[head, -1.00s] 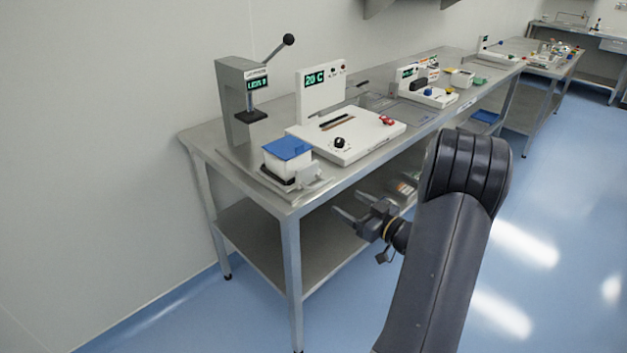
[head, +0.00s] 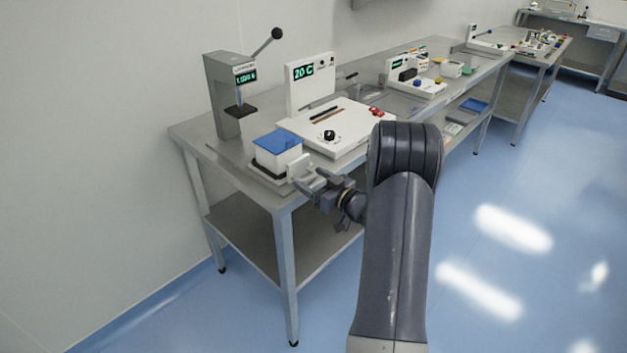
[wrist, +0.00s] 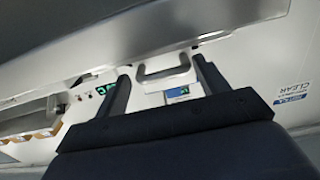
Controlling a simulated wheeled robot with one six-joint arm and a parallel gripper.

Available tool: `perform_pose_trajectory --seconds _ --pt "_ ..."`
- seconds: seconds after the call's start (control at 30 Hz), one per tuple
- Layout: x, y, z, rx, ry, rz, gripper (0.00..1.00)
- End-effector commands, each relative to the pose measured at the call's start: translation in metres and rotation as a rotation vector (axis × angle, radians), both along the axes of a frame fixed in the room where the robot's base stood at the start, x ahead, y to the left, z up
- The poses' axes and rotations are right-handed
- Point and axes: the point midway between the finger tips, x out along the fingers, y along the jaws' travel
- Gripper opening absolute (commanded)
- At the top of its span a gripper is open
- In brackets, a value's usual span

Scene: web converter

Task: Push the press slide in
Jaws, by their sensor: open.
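The grey press (head: 224,98) with its black-knobbed lever stands at the table's left end. In front of it the press slide (head: 266,172) carries a white box with a blue lid (head: 278,142). A pale handle (head: 299,167) is at the slide's front, by the table edge. My gripper (head: 312,183) is at this handle, with its fingers pointing at it. In the wrist view a grey handle (wrist: 163,72) shows between the two open fingers of my gripper (wrist: 163,78). Whether the fingers touch it I cannot tell.
A white sealing unit (head: 345,128) with a 20 C display stands right of the slide. The steel table (head: 190,132) has a lower shelf. More devices stand farther along. The blue floor at right is clear.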

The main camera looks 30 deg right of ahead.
Motion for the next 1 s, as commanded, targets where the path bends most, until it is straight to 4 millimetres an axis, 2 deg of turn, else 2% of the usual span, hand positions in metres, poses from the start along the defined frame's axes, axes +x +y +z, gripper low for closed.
perform_pose_trajectory --seconds 0.13,0.7,0.87,1.0 --pt "0.0 0.0 0.0 0.0 0.0 0.0 0.68" --pt "0.0 -0.001 0.0 0.0 -0.001 -0.003 0.21" --pt "0.005 0.0 0.0 -0.001 -0.001 -0.003 0.2" --pt "0.025 0.007 -0.002 -0.002 -0.003 -0.001 0.2"
